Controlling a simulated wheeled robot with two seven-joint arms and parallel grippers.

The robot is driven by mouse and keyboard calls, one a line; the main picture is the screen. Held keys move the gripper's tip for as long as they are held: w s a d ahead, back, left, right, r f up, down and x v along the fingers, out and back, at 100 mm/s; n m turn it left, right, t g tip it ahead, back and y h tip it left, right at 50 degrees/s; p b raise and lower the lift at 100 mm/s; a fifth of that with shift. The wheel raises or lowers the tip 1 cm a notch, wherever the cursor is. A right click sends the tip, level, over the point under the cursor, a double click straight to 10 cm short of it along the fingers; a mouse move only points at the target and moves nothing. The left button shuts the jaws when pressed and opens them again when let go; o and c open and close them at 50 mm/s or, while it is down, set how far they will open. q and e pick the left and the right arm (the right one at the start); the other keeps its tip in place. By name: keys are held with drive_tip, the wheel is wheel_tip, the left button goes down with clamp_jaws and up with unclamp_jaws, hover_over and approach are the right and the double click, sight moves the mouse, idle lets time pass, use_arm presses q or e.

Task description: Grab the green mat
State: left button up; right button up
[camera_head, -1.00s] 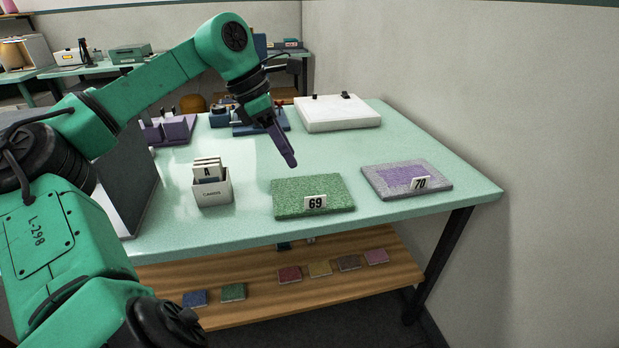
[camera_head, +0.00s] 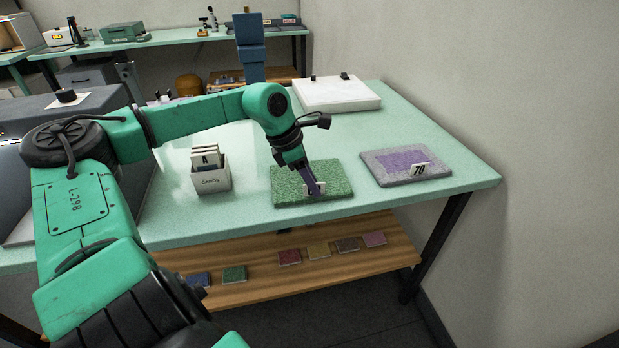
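The green mat (camera_head: 290,190) lies flat near the front edge of the pale green table. A white number card (camera_head: 322,187) stands at its front; in the earlier picture it reads 69. My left gripper (camera_head: 317,191) reaches down over the front right part of the mat, in front of the card and partly hiding it. Its purple fingers show edge-on, so I cannot tell whether they are open or touch the mat. My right gripper is not in view.
A grey mat with a purple middle (camera_head: 400,161) and card 70 lies to the right. A white card box (camera_head: 211,180) stands left of the green mat. A white flat case (camera_head: 335,92) is at the back. Small coloured samples lie on the wooden shelf (camera_head: 330,267) below.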

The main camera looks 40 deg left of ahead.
use_arm(q)
clamp_jaws()
idle(1.4)
